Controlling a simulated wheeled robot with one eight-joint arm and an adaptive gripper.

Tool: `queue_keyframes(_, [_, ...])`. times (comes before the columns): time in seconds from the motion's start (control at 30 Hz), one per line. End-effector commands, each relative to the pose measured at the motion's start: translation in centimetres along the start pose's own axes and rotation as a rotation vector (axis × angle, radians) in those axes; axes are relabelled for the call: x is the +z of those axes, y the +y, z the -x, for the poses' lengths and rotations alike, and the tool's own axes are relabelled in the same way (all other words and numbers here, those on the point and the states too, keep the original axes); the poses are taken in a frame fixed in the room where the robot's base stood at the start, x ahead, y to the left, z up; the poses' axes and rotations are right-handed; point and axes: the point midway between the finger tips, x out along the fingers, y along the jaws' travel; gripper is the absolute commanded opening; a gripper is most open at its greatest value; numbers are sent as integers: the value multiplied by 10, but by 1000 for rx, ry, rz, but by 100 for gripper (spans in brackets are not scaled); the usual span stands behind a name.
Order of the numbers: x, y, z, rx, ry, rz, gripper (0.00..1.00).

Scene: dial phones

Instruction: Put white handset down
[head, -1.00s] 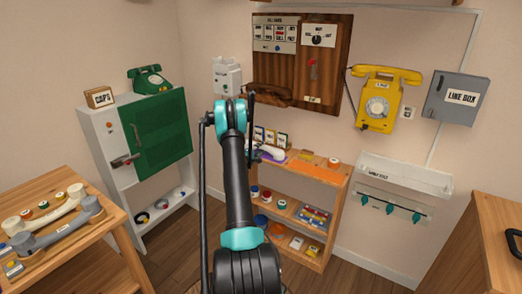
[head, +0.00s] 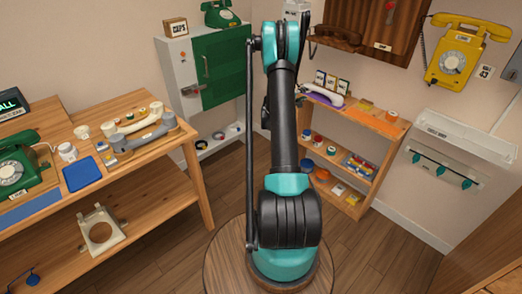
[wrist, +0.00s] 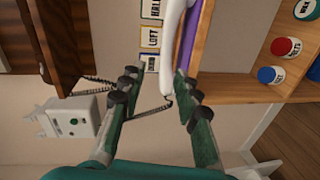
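The white handset (wrist: 174,40) lies along the purple mat (wrist: 189,35) on the wooden shelf unit in the wrist view. It also shows on the shelf top in the head view (head: 328,96). A dark coiled cord runs near its lower end towards a white wall box (wrist: 70,117). My gripper (wrist: 158,78) is open, with its green fingers apart. The handset's near end appears between the fingers, closer to the right one; whether they touch is unclear.
Small cards (wrist: 150,37) stand beside the handset. Lidded jars (wrist: 286,47) stand on the lower shelf. A dark wooden panel (head: 374,25) hangs above the unit, and a yellow phone (head: 453,55) hangs on the right. A bench (head: 150,165) with other handsets stands at left.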

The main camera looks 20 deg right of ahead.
Motion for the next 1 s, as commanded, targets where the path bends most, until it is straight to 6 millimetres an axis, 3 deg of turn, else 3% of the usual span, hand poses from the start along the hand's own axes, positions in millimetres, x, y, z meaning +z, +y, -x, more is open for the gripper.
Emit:
queue_keyframes(0.2, [4, 32, 74, -179, -1, -131, 32])
queue_keyframes(0.5, [31, 47, 191, -446, -9, -280, 32])
queue_keyframes(0.77, [73, 39, 303, -697, -20, -376, 32])
queue_keyframes(1.0, [125, 17, 410, -939, -32, -438, 32])
